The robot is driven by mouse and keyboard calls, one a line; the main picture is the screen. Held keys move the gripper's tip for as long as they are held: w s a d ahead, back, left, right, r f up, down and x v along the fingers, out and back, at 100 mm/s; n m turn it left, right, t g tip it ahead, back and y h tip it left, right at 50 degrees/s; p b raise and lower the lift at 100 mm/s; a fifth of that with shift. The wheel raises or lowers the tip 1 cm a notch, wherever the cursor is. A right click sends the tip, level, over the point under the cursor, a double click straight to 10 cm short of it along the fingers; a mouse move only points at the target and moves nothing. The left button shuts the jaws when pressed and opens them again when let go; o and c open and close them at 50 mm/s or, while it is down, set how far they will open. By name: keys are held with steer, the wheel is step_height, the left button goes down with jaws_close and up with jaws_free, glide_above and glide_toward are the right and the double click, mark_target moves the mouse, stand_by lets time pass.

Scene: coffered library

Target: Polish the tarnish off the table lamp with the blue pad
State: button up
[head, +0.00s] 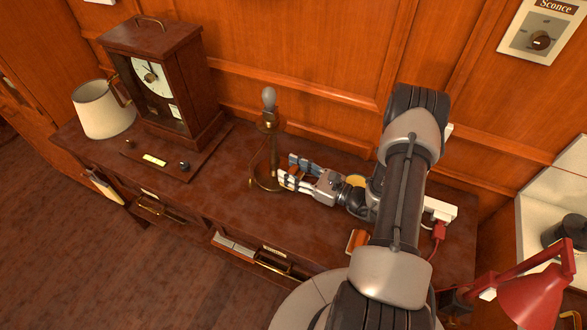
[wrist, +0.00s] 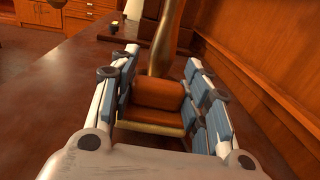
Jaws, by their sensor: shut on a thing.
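The table lamp (head: 273,150) stands upright on the desk, with a brass stem, a round base and a bare bulb on top. Its stem shows dull and brownish in the wrist view (wrist: 165,45). My gripper (head: 287,171) is low over the desk at the lamp's right, its fingers pointing at the lower stem. It is shut on an orange-brown pad (wrist: 158,98) with a yellowish lower edge, held between blue-lined fingers. The pad's far edge is at or very near the stem; I cannot tell if they touch. I see no separate blue pad.
A wooden clock (head: 160,85) and a cream shade (head: 103,108) stand at the desk's left. An orange block (head: 357,240) lies near the front edge. A power strip (head: 440,209) with a red plug and a red lamp (head: 535,295) are at right. The panelled wall is close behind.

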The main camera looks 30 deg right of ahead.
steer(key=shift+s+a+f, duration=0.15)
steer(key=shift+s+a, duration=0.2)
steer(key=shift+a, duration=0.15)
steer(key=shift+a, duration=0.1)
steer(key=shift+s+a, duration=0.1)
steer(key=shift+s+a, duration=0.25)
steer(key=shift+a, duration=0.15)
steer(key=shift+d, duration=0.1)
steer(key=shift+w+d+r, duration=0.25)
steer(key=shift+w+d, duration=0.1)
steer(key=shift+d, duration=0.15)
